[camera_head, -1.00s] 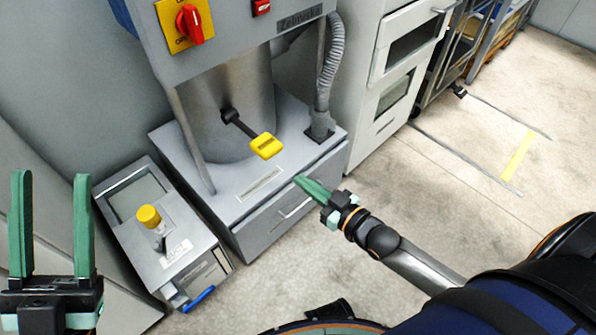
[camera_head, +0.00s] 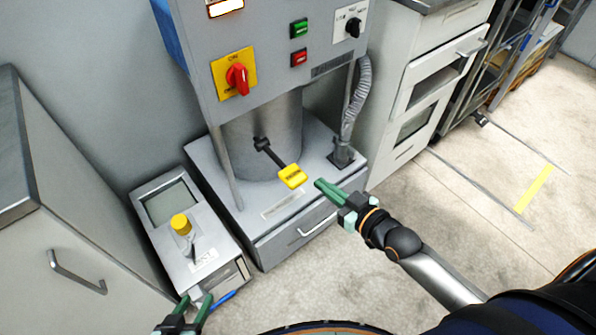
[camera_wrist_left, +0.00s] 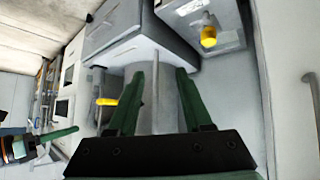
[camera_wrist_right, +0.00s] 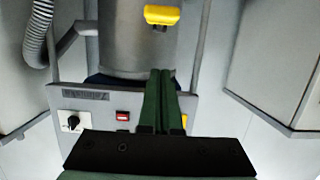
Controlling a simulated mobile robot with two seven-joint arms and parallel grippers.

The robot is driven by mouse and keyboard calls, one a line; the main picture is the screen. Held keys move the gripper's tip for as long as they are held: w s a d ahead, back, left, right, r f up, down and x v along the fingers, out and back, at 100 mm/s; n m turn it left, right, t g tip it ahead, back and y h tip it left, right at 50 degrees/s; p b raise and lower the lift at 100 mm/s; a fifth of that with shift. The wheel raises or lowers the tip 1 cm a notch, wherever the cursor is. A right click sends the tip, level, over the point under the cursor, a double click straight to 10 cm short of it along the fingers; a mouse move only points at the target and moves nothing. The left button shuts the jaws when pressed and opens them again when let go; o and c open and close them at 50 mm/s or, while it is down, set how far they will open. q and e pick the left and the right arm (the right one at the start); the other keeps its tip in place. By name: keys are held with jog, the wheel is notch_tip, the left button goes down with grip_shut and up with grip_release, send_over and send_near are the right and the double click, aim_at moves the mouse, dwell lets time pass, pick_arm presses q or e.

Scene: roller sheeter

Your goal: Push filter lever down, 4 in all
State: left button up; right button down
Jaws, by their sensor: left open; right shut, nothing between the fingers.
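A lever with a yellow paddle (camera_head: 292,176) on a black rod comes out from the grey cylinder of the machine and slants down toward the front. The paddle also shows in the left wrist view (camera_wrist_left: 107,102) and at the top of the right wrist view (camera_wrist_right: 162,15). My right gripper (camera_head: 317,182) is shut and empty, its tips just right of the paddle with a small gap in the head view. It also shows in the right wrist view (camera_wrist_right: 160,72). My left gripper (camera_head: 196,297) is open and empty, low at the front near the small box.
A small grey box (camera_head: 203,258) with a yellow knob (camera_head: 181,224) and a blue handle (camera_head: 222,298) stands left of the machine. A red switch (camera_head: 237,78) is on the machine's panel. A cabinet (camera_head: 85,230) is at the left. Floor is clear at the right.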

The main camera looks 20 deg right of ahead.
jog(key=b, duration=0.3)
send_over(299, 181)
notch_tip(299, 181, down, 3)
jog(key=shift+s+r, duration=0.15)
jog(key=shift+r, duration=0.05)
notch_tip(299, 181, down, 4)
jog(key=shift+r+b, duration=0.15)
jog(key=shift+b, duration=0.5)
pick_arm(q)
jog(key=w+r+m+t+h, duration=0.1)
jog(key=w+r+t, duration=0.4)
jog(key=r, duration=0.4)
jog(key=shift+w+a, duration=0.35)
jog(key=shift+w, duration=0.55)
jog(key=shift+r, duration=0.1)
